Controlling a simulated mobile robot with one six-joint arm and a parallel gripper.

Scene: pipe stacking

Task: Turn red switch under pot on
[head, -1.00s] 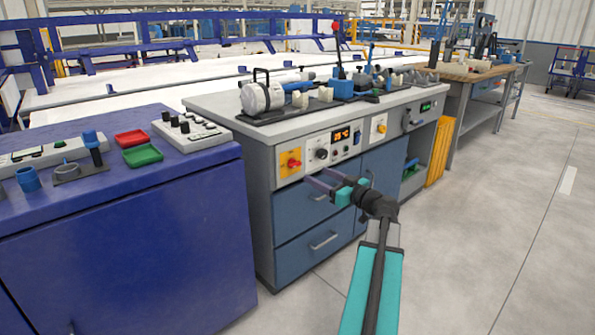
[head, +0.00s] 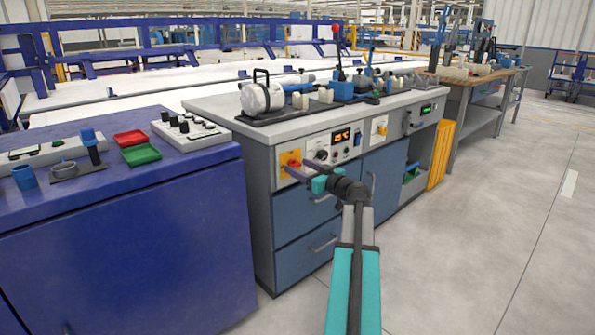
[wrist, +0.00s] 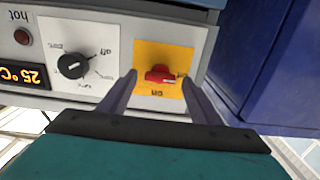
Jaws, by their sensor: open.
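The red switch (wrist: 160,75) sits on a yellow plate (wrist: 163,55) in the wrist view, which appears upside down. Its handle lies crosswise in the picture, and an "on" label shows near it. In the head view the red switch (head: 294,163) is on the left of the grey cabinet's front panel. My gripper (head: 299,169) is open, its fingers reaching toward the yellow plate. In the wrist view the fingers (wrist: 158,82) stand on either side of the switch; contact cannot be told. The pot (head: 262,98) is a white cylinder with a black handle on the countertop above.
A black dial (wrist: 72,66) and an orange 25 °C display (wrist: 22,75) sit beside the switch. A second yellow plate (head: 379,129) is farther right. A blue cabinet (head: 130,235) stands close on the left. The floor (head: 470,230) on the right is clear.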

